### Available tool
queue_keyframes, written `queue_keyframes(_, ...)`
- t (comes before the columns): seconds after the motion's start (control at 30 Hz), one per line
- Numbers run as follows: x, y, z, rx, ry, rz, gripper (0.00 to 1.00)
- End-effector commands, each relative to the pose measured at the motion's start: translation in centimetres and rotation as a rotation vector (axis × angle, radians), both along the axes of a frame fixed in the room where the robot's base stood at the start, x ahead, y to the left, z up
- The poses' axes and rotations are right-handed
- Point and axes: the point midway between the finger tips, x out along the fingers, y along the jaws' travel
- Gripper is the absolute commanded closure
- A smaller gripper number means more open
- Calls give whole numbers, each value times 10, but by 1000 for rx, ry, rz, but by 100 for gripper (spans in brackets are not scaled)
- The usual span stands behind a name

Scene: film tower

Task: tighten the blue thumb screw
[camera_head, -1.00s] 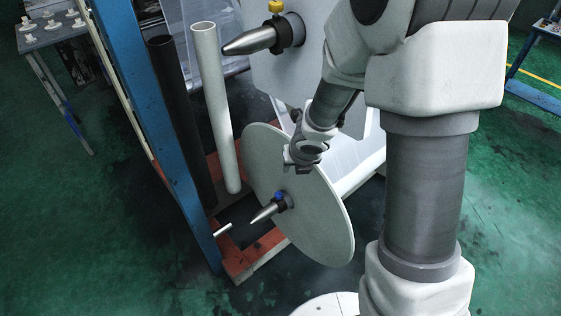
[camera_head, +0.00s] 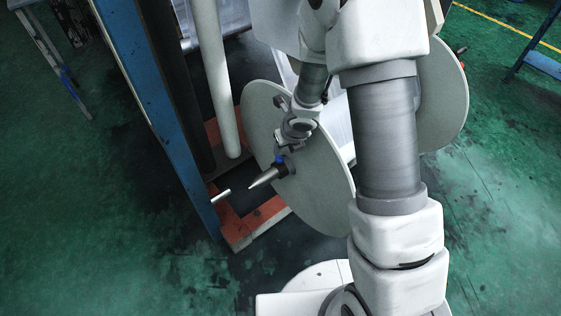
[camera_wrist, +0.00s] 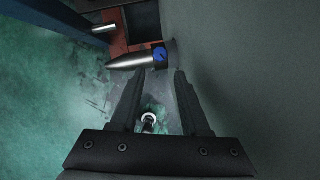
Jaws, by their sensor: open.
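The blue thumb screw (camera_wrist: 159,55) sits on the dark collar at the base of a pointed metal spindle tip (camera_wrist: 130,62) in the wrist view. In the head view the screw (camera_head: 279,159) shows small on top of the collar, and the tip (camera_head: 264,178) points left from the grey disc (camera_head: 310,185). My gripper (camera_wrist: 163,75) is open and empty. Its two dark fingers reach toward the screw, which lies just beyond the fingertips and roughly between them. In the head view my gripper (camera_head: 285,148) is just above the screw, and its fingers are hard to make out.
The large disc (camera_wrist: 240,60) fills the right side of the wrist view, close to the right finger. A blue post (camera_head: 165,135) and a pale upright tube (camera_head: 218,80) stand to the left. A short metal rod (camera_head: 221,195) juts near the post. Open green floor lies below left.

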Motion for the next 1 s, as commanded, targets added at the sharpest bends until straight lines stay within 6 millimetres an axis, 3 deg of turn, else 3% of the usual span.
queue_keyframes(0.03,4,1,-17,-1,2,0,54)
queue_keyframes(0.1,10,3,-31,0,1,-1,54)
queue_keyframes(0.4,28,9,-73,0,0,-1,54)
queue_keyframes(0.87,32,11,-81,0,-1,-1,54)
queue_keyframes(1.0,32,11,-81,0,-1,-2,79)
